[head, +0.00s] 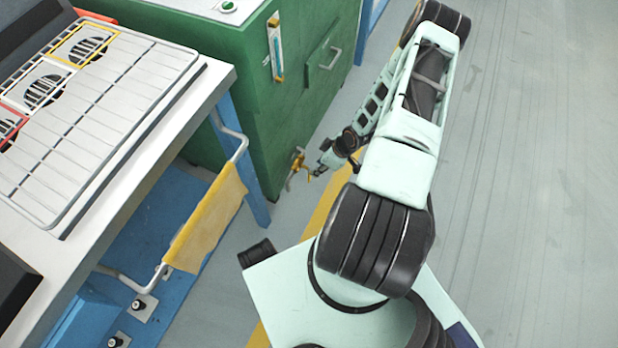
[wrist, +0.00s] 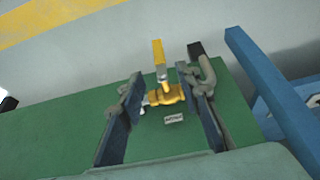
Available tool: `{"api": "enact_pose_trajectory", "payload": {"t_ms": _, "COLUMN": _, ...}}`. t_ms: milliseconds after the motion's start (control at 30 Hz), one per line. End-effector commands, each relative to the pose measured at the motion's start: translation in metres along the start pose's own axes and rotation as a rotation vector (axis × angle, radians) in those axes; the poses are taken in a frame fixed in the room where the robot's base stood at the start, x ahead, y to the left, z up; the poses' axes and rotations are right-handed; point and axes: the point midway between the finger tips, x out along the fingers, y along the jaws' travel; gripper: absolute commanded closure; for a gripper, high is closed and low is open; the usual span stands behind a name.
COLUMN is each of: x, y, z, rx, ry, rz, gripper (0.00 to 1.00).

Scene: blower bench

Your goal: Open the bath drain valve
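The drain valve (head: 298,161) is a small brass-yellow fitting low on the green tank (head: 262,120) in the head view. In the wrist view, its brass body (wrist: 165,95) lies crosswise and its yellow lever (wrist: 159,56) points up in the picture, across the body. My gripper (head: 318,168) is just right of the valve in the head view. In the wrist view, my gripper (wrist: 163,78) is open, with one finger on each side of the valve. I see no clear contact with the lever. A small label plate (wrist: 174,118) sits beside the valve body.
A white bench (head: 120,190) with a wire rack (head: 105,110) stands at left. A yellow cloth (head: 207,218) hangs on its rail. A blue leg (wrist: 270,90) stands right of the valve in the wrist view. Open grey floor (head: 540,170) lies at right.

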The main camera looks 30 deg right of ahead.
Motion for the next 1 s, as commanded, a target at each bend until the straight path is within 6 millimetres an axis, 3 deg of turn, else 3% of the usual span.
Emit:
{"api": "enact_pose_trajectory", "payload": {"t_ms": 500, "x": 0.089, "y": 0.0, "z": 0.002, "rx": 0.001, "ry": -0.003, "rz": -0.001, "gripper": 0.69}}
{"api": "enact_pose_trajectory", "payload": {"t_ms": 700, "x": 0.103, "y": 0.0, "z": 0.002, "rx": 0.0, "ry": -0.004, "rz": 0.0, "gripper": 0.69}}
{"api": "enact_pose_trajectory", "payload": {"t_ms": 1000, "x": 0.103, "y": 0.0, "z": 0.001, "rx": 0.0, "ry": -0.004, "rz": 0.0, "gripper": 0.69}}
